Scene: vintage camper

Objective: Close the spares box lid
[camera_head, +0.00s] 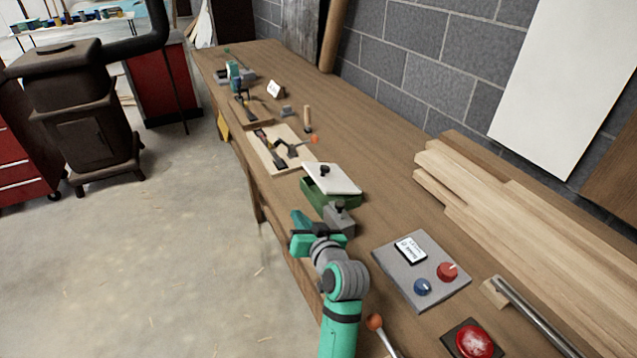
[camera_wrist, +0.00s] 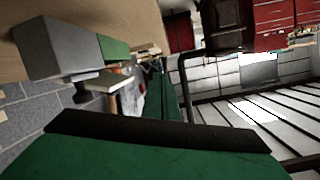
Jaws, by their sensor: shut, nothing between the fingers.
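The spares box (camera_head: 322,197) is a green box on the workbench, just beyond my gripper in the head view. Its pale lid (camera_head: 340,180), with a dark knob (camera_head: 324,169), sits over it at a slant, apparently raised at the back. In the wrist view, which is turned on its side, the green box (camera_wrist: 114,49) and the pale lid (camera_wrist: 131,97) show with a gap between them. My gripper (camera_head: 310,232) is shut and empty, at the bench's front edge on the near side of the box, apart from the lid.
A grey block with a dark knob (camera_head: 340,218) stands between my gripper and the box. A grey control panel (camera_head: 420,270) is to the right. A wooden tray with tools (camera_head: 268,160) lies beyond. Stacked planks (camera_head: 500,205) line the wall.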

